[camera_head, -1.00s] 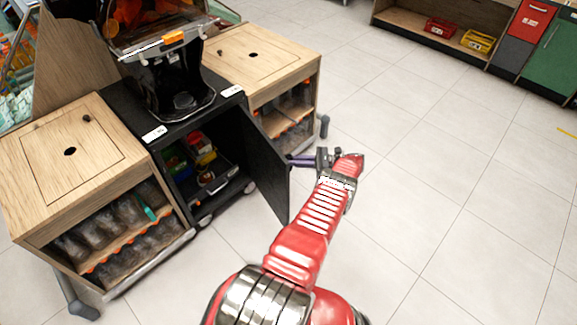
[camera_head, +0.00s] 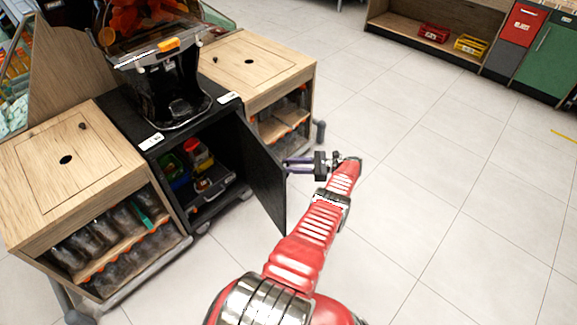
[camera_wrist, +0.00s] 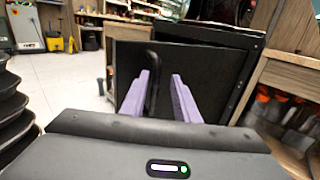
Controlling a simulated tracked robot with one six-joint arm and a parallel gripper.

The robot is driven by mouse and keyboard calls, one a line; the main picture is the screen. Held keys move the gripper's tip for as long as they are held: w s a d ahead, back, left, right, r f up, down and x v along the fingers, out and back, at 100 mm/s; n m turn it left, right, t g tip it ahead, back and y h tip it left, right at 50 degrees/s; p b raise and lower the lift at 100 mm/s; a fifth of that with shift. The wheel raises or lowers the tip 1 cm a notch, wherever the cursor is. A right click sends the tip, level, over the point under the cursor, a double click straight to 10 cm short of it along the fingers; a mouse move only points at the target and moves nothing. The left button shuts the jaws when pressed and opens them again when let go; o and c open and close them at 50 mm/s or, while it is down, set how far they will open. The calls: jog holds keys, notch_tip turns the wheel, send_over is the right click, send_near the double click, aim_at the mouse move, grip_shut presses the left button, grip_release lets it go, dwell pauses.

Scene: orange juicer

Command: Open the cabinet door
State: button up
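The black cabinet (camera_head: 152,141) stands under the juicer, and its black door (camera_head: 262,172) is swung wide open to the right. Bottles and boxes show inside. My gripper (camera_head: 287,165) is at the outer side of the door, close to its face. In the wrist view, the two purple fingers of my gripper (camera_wrist: 160,95) are apart, pointing at the door panel (camera_wrist: 205,75). A dark curved handle (camera_wrist: 153,82) stands upright beside the left finger. I cannot tell whether the finger touches it.
The black juicer (camera_head: 180,90) stands on the cabinet. Wooden cabinets with bottle shelves flank it, one on the left (camera_head: 65,165) and one on the right (camera_head: 255,60). Open tiled floor (camera_head: 430,170) lies to the right. A far shelf holds a red crate (camera_head: 433,33) and a yellow crate (camera_head: 470,45).

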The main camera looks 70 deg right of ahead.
jog(key=shift+s+d+r, duration=0.1)
jog(key=shift+d+r, duration=0.05)
jog(key=shift+r, duration=0.1)
